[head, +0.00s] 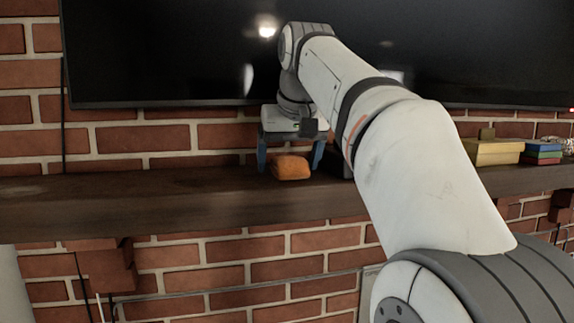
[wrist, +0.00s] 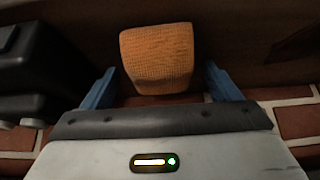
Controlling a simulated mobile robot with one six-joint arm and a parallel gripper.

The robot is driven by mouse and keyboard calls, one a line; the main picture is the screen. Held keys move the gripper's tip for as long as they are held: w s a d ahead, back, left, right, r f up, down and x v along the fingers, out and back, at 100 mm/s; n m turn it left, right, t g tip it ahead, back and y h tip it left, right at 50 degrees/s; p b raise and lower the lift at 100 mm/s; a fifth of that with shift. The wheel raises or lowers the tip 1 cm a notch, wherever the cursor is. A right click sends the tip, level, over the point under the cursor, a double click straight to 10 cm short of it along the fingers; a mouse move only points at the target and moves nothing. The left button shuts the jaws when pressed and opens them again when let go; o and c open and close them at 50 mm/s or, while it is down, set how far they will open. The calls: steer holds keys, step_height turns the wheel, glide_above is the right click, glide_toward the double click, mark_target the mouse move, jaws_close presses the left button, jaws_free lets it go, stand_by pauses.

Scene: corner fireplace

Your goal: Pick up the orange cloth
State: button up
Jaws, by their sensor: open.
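The orange cloth (head: 291,167) is a small folded bundle on the dark wooden mantel shelf (head: 150,204), near its front edge. In the wrist view the cloth (wrist: 157,58) shows a waffle-like weave and lies between and just beyond the blue fingertips. My gripper (head: 290,158) is open above the shelf, pointing down, with one blue finger to each side of the cloth. In the wrist view my gripper (wrist: 160,85) has clear gaps between both fingers and the cloth. I cannot tell the exact height of the fingertips.
A large dark screen (head: 170,50) hangs on the brick wall behind my gripper. A black object (wrist: 30,65) stands close to one finger in the wrist view. A yellow box (head: 493,152) and stacked books (head: 541,152) sit on the shelf's right part. The shelf's left part is clear.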

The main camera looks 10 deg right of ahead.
steer(key=shift+c, duration=0.3)
steer(key=c, duration=1.1)
steer(key=shift+s+r, duration=0.1)
